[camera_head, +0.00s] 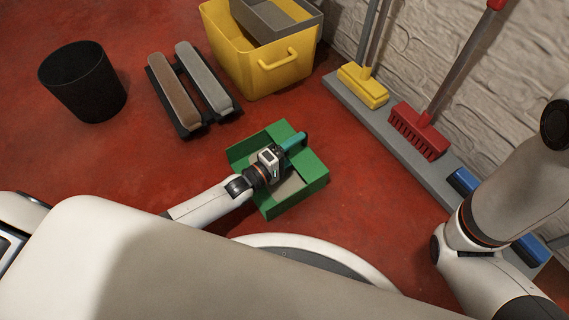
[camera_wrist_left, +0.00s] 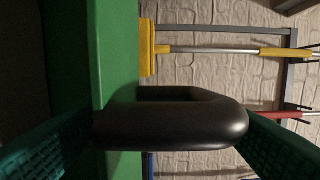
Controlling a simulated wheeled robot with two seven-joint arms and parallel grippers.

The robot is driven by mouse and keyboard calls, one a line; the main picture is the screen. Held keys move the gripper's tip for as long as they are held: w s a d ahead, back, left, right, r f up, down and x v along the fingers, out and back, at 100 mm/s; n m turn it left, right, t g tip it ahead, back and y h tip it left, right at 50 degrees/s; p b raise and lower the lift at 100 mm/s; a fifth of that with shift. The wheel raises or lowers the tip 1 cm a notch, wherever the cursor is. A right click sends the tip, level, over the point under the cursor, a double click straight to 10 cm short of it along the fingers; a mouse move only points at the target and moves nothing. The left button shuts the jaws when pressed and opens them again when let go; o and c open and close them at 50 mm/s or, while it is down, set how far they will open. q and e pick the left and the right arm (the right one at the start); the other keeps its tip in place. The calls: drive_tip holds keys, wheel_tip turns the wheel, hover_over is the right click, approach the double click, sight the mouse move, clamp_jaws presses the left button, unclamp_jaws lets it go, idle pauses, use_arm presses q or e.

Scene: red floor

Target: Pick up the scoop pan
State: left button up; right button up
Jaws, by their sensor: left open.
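The green scoop pan (camera_head: 310,166) sits on the red floor in front of me in the head view. My left gripper (camera_head: 296,141) is over it, with its teal fingers at the pan's far side. In the left wrist view the pan's green wall (camera_wrist_left: 117,50) stands upright at left, and its dark looped handle (camera_wrist_left: 175,125) lies between the two open fingers. The fingers are on either side of the handle; whether they touch it is unclear. The arm and gripper hide part of the pan's inside. My right gripper is out of view.
A black bin (camera_head: 83,82) stands at the far left. A rack with brown and grey brushes (camera_head: 187,85) and a yellow crate (camera_head: 262,72) stand behind the pan. A yellow broom (camera_head: 363,86) and a red broom (camera_head: 419,131) stand along the brick wall at right.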

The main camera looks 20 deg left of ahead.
use_arm(q)
drive_tip(key=shift+w+d, duration=0.1)
drive_tip(key=shift+f, duration=0.15)
drive_tip(key=c, duration=1.4)
